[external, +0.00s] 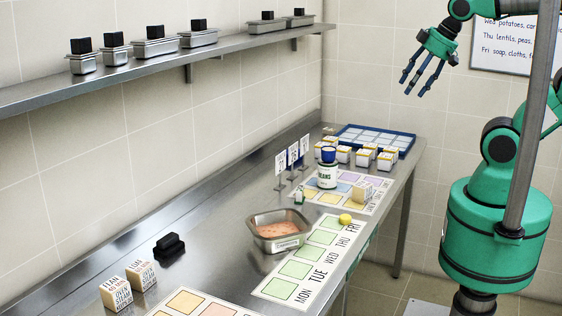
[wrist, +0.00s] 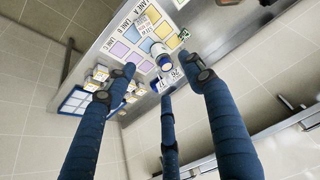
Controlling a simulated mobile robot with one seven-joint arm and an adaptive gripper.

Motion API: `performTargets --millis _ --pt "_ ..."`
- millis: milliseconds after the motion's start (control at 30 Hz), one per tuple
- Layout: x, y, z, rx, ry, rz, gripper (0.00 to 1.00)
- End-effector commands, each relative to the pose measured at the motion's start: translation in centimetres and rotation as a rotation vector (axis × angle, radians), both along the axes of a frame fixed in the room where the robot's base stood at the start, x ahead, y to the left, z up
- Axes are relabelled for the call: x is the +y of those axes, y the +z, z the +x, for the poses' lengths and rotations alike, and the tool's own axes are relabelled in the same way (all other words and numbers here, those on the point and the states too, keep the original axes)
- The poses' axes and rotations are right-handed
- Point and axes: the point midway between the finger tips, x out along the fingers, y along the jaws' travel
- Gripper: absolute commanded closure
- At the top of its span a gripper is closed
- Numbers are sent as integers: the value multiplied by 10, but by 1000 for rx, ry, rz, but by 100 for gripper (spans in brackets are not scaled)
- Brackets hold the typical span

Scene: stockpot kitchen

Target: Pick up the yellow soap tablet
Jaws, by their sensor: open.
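The yellow soap tablet (external: 345,219) is a small rounded yellow piece. It lies at the FRI end of the weekday mat (external: 294,268), near the front edge of the steel counter. I cannot make it out in the wrist view. My gripper (external: 411,84) is open and empty, with its fingers spread and pointing down. It is high above the counter's far right end, well up and to the right of the tablet. In the wrist view, the three blue fingers of my gripper (wrist: 163,85) spread over the tilted counter, touching nothing.
A metal tub of orange contents (external: 278,230) stands left of the tablet. A beans jar (external: 327,172) and a beige box (external: 361,191) stand behind it on a coloured lane mat. Several small white boxes (external: 365,157) and a blue tray (external: 377,138) are farther back. A shelf (external: 140,61) runs along the wall.

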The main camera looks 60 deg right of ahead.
Motion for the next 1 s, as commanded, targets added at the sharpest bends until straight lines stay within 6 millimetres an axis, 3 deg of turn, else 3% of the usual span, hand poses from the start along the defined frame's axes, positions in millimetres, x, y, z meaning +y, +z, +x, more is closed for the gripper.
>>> performTargets --millis 233,467,767,1000 --pt "7 -10 18 38 20 1 47" --pt "24 -34 53 109 60 0 47" --pt "55 -83 99 215 120 -10 47" --pt "83 -132 126 297 165 -22 47"
